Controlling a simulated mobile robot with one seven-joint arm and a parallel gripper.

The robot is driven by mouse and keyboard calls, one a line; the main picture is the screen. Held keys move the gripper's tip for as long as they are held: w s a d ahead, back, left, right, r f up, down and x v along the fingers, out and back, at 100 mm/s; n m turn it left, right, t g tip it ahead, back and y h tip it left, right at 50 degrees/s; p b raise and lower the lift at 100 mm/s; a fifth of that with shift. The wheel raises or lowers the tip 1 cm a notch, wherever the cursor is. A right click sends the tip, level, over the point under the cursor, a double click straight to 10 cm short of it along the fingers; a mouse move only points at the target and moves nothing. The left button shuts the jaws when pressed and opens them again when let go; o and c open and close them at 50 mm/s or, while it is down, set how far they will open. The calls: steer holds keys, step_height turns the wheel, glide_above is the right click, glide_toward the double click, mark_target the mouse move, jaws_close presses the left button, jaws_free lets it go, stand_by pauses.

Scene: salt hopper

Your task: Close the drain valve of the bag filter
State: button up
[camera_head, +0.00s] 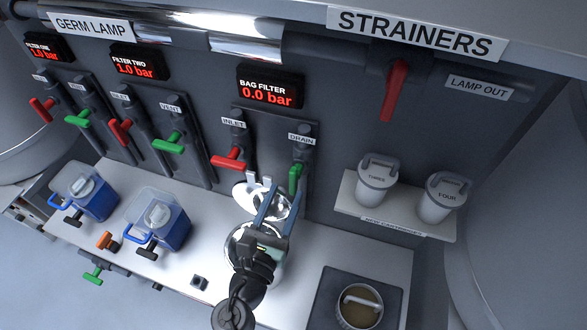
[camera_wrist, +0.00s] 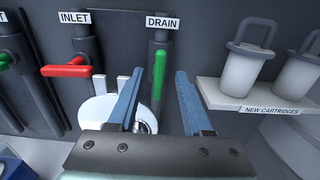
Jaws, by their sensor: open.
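The drain valve of the bag filter has a green handle (camera_head: 295,178) hanging down along its pipe, under the DRAIN label. In the wrist view the green handle (camera_wrist: 158,73) stands upright, seen between my two blue fingers. My gripper (camera_head: 278,192) is open in front of the drain pipe, and its fingers also show in the wrist view (camera_wrist: 160,78). I cannot tell whether a finger touches the handle. The bag filter display (camera_head: 269,94) reads 0.0 bar. The silver bag filter housing (camera_head: 236,243) is partly hidden behind my gripper.
The red inlet handle (camera_head: 229,162) points sideways, left of the drain. A shelf (camera_head: 347,205) with two new cartridges (camera_head: 377,180) juts out at right. Two blue-based filter units (camera_head: 158,225) stand on the bench at left. A recessed pot (camera_head: 358,305) sits front right.

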mark_target(292, 180)
steer(key=x, duration=0.6)
steer(key=shift+w, duration=0.1)
jaws_close()
